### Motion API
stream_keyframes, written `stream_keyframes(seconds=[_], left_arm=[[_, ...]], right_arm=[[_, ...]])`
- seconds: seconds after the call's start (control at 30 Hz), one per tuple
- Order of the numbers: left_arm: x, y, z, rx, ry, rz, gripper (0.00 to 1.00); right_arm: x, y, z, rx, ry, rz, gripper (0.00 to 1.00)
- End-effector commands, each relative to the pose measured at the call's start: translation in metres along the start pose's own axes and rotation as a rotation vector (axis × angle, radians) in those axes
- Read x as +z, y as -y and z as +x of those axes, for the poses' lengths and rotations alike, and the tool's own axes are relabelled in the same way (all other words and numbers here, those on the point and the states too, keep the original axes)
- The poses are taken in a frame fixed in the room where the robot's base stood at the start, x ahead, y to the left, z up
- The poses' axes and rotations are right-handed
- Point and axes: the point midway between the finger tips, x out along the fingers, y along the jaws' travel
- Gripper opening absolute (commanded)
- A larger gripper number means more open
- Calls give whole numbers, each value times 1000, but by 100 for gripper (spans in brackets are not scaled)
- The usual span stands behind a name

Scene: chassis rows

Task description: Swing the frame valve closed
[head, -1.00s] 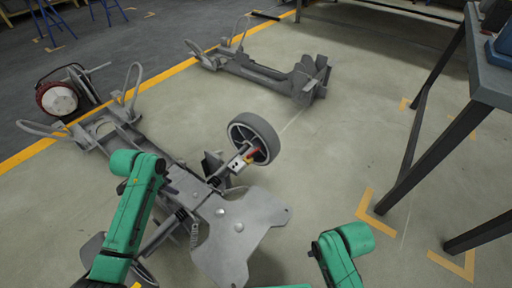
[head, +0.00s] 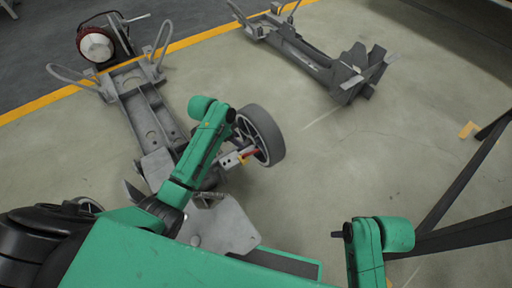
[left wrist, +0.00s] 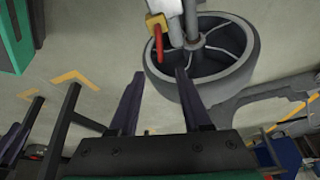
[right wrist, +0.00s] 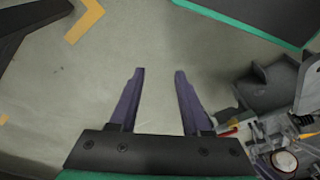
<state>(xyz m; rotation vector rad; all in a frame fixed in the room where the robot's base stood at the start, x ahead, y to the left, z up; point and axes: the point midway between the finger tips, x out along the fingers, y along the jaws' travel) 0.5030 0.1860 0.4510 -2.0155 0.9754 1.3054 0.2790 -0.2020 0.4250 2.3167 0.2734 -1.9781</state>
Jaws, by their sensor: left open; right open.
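The frame valve has a red handle (head: 251,154) and a pale body (head: 232,160), on the chassis frame (head: 158,135) beside its wheel (head: 262,134). In the left wrist view the red handle (left wrist: 158,45) hangs from a yellow piece (left wrist: 155,22) in front of the wheel (left wrist: 225,50). My left gripper (left wrist: 160,74) is open and empty, its fingertips just short of the handle's end in that view. I cannot tell the gap in depth. In the head view its fingers are hidden by my arm. My right gripper (right wrist: 160,72) is open and empty over floor.
A second chassis frame (head: 305,55) lies at the upper right. Dark table legs (head: 455,190) rise at the right. The floor between the second frame and the legs is clear.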

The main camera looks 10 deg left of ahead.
Motion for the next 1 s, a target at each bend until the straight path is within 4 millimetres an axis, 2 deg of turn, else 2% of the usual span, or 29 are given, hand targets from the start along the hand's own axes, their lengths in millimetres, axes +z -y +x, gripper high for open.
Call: stream_keyframes(seconds=[0.07, 0.17, 0.4, 0.6, 0.8, 1.0], left_arm=[[2, -1, 20, 3, 0, 0, 48], [3, -1, 51, 2, 0, -1, 48], [2, 0, 85, 0, 0, 0, 48], [2, 0, 113, -1, 0, 0, 48], [0, 0, 128, -1, -1, 0, 48], [0, 0, 129, -1, -1, 0, 48]], right_arm=[[0, 2, -12, -5, -11, -4, 48], [-8, 14, -11, -36, -85, -29, 48], [-40, 50, 32, -130, -318, -64, 48], [-57, 81, 58, -215, -513, -63, 48], [-65, 99, 65, -269, -643, -47, 48], [-67, 102, 64, -279, -669, -42, 48]])
